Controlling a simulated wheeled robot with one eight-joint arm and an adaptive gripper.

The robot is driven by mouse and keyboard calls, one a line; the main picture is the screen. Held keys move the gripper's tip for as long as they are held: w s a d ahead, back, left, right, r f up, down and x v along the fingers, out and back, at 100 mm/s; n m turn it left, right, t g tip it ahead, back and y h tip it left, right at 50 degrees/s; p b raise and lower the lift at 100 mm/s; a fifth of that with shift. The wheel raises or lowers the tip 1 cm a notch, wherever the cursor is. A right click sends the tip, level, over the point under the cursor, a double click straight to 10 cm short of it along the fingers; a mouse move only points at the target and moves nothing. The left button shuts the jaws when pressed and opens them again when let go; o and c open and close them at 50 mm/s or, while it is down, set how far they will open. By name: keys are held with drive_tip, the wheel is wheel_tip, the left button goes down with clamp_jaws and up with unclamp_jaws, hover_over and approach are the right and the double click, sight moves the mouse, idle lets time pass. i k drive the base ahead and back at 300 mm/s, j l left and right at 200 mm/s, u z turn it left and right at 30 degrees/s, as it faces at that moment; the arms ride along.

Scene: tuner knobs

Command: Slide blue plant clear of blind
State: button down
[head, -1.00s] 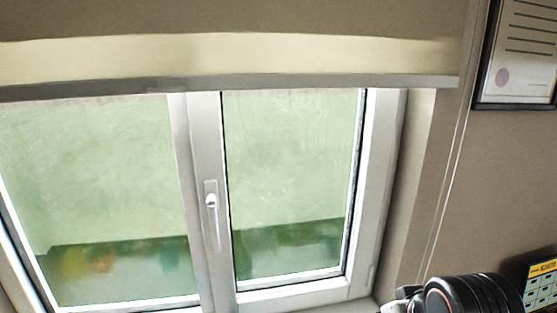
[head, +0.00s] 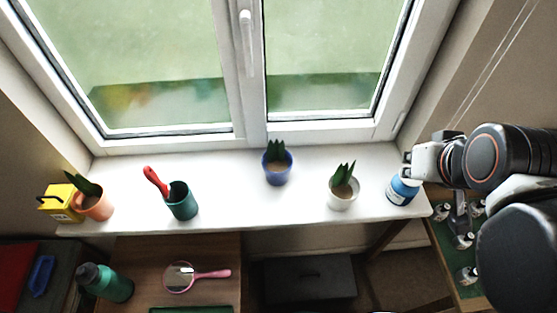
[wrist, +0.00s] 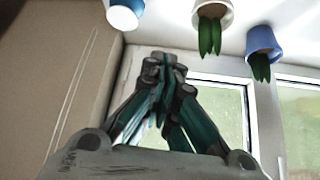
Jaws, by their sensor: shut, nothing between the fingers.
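The blue plant, a spiky green plant in a blue pot (head: 277,170), stands upright on the white windowsill near the window's middle post. In the wrist view, where the scene is upside down, the blue pot (wrist: 262,39) is at the upper right, apart from my gripper. The blind is out of view now.
Left on the sill (head: 232,188) are a teal cup (head: 182,201) with a red-handled tool, an orange potted plant (head: 96,206) and a yellow box (head: 60,203). Bare sill flanks the blue pot.

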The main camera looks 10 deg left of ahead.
sight(277, 162)
drive_tip(key=k+u, duration=0.2)
drive_tip(key=k, duration=0.15)
drive_tip(key=k+j+u, duration=0.15)
drive_tip(key=k, duration=0.2)
drive_tip(key=k+j+u, duration=0.1)
drive_tip(key=j+u, duration=0.15)
drive_tip(key=j, duration=0.5)
drive_tip(key=j+u, duration=0.25)
drive_tip(key=j, duration=0.45)
drive_tip(key=i+l, duration=0.05)
